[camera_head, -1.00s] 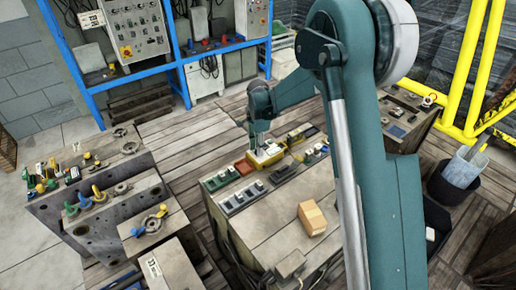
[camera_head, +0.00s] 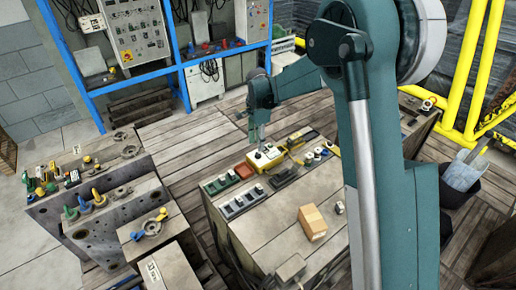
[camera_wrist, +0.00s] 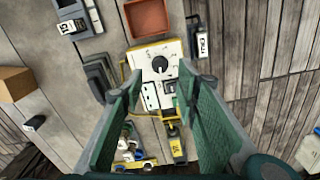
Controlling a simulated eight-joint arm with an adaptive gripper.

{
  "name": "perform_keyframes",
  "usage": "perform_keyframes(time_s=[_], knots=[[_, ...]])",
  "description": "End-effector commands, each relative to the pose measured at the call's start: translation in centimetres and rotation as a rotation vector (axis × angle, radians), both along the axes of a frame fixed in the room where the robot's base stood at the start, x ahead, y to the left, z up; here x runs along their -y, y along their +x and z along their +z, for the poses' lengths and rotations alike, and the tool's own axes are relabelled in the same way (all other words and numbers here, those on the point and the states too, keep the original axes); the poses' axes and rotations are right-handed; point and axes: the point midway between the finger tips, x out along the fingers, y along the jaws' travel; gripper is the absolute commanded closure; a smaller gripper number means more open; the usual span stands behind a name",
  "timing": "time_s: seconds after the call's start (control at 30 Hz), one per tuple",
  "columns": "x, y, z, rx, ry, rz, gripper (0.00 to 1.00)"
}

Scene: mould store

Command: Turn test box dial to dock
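The test box is a yellow box with a white top (camera_head: 266,160) on the wooden bench in the head view. In the wrist view its white panel (camera_wrist: 150,75) lies ahead of my fingers. A round black dial (camera_wrist: 159,65) with a pale pointer mark sits on the panel, and its labels are too small to read. My gripper (camera_head: 254,133) hangs above the box's far side in the head view. In the wrist view the green fingers of my gripper (camera_wrist: 160,92) are spread wide, with nothing held between them. They appear apart from the dial.
A red-brown tray (camera_head: 244,170) sits just left of the box. Dark devices (camera_head: 284,178) and a yellow meter (camera_wrist: 176,147) stand close by. A cardboard box (camera_head: 312,222) lies nearer the bench front. Bare bench top (camera_head: 270,222) lies between.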

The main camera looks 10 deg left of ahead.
Motion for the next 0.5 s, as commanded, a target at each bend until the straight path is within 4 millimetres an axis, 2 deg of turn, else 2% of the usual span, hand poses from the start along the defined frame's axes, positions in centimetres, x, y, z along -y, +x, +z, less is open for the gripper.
perform_keyframes(time_s=[0.2, 0.5], knots=[[0.0, 0.0, 3.5, 0.0, 0.0, 0.0, 0.69], [0.0, 0.0, 5.8, 0.0, 0.0, 0.0, 0.69]])
